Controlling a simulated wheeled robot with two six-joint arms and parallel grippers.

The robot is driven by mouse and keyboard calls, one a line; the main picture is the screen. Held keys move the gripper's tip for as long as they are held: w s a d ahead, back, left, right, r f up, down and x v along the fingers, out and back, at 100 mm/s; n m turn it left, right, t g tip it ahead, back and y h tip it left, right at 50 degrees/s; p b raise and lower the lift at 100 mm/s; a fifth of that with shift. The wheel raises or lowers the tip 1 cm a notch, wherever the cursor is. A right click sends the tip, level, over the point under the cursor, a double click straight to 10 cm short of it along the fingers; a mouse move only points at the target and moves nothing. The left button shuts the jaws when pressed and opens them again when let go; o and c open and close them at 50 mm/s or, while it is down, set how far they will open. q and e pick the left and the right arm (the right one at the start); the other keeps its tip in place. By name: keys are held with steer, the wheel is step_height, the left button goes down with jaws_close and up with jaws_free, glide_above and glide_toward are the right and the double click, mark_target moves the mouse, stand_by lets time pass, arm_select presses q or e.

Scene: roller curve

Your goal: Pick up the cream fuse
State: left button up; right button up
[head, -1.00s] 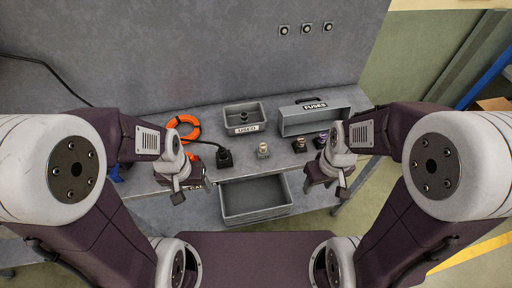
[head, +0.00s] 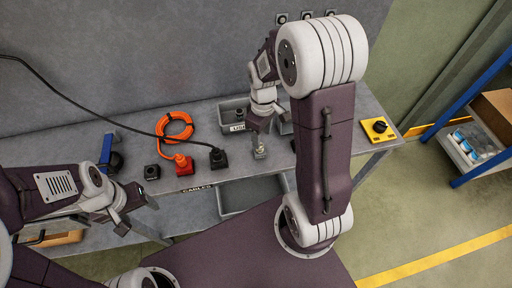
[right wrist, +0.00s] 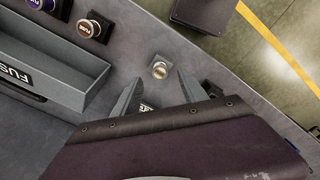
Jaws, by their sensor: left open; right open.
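The cream fuse (head: 260,152) stands upright near the front edge of the grey bench (head: 210,166), in a small dark holder. In the right wrist view its round pale top (right wrist: 160,69) shows at the mouth of the open fingers. My right gripper (head: 259,136) is open and empty, pointing down just above the fuse; I cannot tell whether a finger touches it. It also shows in the right wrist view (right wrist: 159,77). My left gripper (head: 137,212) is open and empty at the left, in front of the bench edge.
The grey FUSES box (right wrist: 60,65) stands beside two other capped fuses, one purple (right wrist: 85,28). An orange cable (head: 175,125), a red plug (head: 183,162) and a black plug (head: 218,157) lie left.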

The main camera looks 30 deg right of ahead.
step_height(320, 180, down, 2)
steer(key=shift+w+f, duration=0.1)
steer(key=shift+f, duration=0.05)
steer(key=shift+w+a+f, duration=0.1)
steer(key=shift+w+f, duration=0.15)
steer(key=shift+f, duration=0.25)
step_height(320, 180, down, 4)
steer(key=shift+w+a+r+p, duration=0.1)
steer(key=shift+w+a+p, duration=0.05)
steer(key=shift+p, duration=0.15)
steer(key=shift+w+f, duration=0.1)
steer(key=shift+f, duration=0.2)
jaws_close()
